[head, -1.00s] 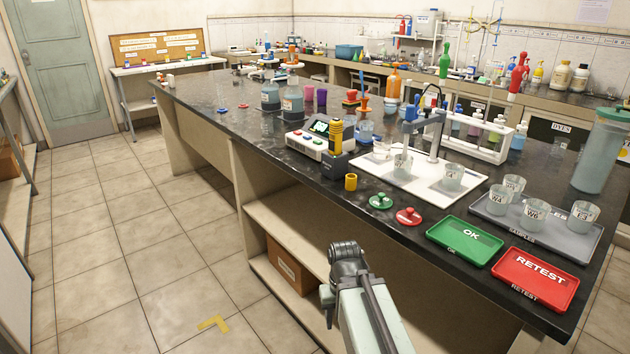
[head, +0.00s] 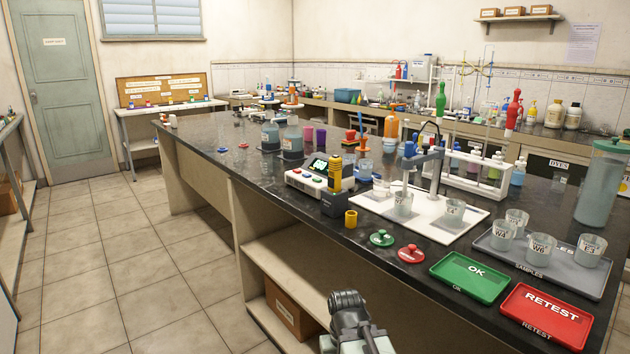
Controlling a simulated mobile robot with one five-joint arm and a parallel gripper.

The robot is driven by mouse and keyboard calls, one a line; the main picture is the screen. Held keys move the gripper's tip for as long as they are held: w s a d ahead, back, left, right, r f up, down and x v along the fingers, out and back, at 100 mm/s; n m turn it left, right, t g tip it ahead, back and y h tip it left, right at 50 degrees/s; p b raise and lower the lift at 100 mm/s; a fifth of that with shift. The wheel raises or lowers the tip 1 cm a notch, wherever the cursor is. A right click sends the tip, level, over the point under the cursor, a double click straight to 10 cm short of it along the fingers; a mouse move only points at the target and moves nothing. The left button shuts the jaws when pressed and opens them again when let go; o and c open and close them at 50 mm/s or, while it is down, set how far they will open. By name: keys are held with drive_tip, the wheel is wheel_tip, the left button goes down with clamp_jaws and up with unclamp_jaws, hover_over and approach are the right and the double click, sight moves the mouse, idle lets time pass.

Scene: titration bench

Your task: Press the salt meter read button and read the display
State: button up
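The display is too small to read. A yellow and dark probe-like piece (head: 335,173) stands at its right side. My gripper (head: 345,302) is at the bottom middle, in front of the bench and below its top, well apart from the meter. Its fingers are seen from behind, so their opening is unclear.
The green OK tray (head: 470,277) and red RETEST tray (head: 546,315) are at right. Labelled beakers stand on the grey samples tray (head: 510,262). Floor at left is clear.

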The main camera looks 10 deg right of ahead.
clamp_jaws()
idle(1.4)
